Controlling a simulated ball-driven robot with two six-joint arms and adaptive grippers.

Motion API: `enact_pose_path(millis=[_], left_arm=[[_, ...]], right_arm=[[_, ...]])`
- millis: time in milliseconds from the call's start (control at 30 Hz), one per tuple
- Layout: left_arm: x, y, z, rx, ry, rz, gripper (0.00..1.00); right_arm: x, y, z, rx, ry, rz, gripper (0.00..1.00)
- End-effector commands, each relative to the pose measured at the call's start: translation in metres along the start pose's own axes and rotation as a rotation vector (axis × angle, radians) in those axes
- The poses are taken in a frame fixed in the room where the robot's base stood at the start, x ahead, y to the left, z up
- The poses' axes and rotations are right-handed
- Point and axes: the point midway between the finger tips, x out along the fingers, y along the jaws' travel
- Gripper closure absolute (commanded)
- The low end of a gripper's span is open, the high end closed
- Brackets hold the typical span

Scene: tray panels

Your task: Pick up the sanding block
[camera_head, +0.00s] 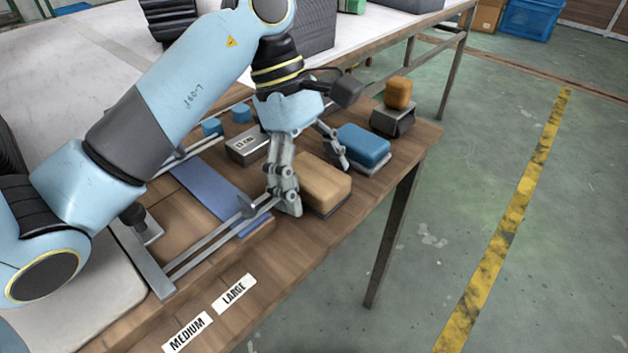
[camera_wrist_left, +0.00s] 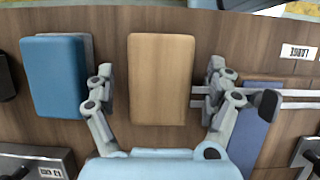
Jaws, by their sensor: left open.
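A tan rounded block (camera_head: 322,183) on a dark base lies near the table's front edge; it also shows in the left wrist view (camera_wrist_left: 161,80). A similar blue block (camera_head: 364,146) lies beyond it and shows at the left of the wrist view (camera_wrist_left: 53,76). A smaller orange block (camera_head: 398,92) sits on a dark base near the far corner. No label shows which one is the sanding block. My left gripper (camera_head: 314,185) is open, its fingers on either side of the tan block with gaps visible in the wrist view. My right gripper is out of view.
A metal rail frame (camera_head: 222,238) and a blue strip (camera_head: 205,188) lie beside the tan block. A grey metal box (camera_head: 248,146) stands behind it. Labels MEDIUM (camera_head: 187,334) and LARGE (camera_head: 234,294) mark the near wood. Open floor lies right of the table.

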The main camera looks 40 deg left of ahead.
Motion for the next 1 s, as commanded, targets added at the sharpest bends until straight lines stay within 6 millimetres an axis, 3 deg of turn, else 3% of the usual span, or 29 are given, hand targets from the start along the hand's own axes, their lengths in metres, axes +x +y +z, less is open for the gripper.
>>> enact_pose_path(millis=[267,733,1000], left_arm=[[-0.0001,0.0001,0.0000,0.000,0.000,0.000,0.13],[0.0005,0.0015,-0.0001,0.000,-0.001,0.005,0.74],[0.0014,0.0012,-0.0005,-0.001,-0.001,0.004,0.78]], right_arm=[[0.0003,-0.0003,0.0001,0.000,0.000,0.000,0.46],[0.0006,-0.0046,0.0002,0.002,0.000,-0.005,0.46],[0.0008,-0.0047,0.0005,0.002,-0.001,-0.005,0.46]])
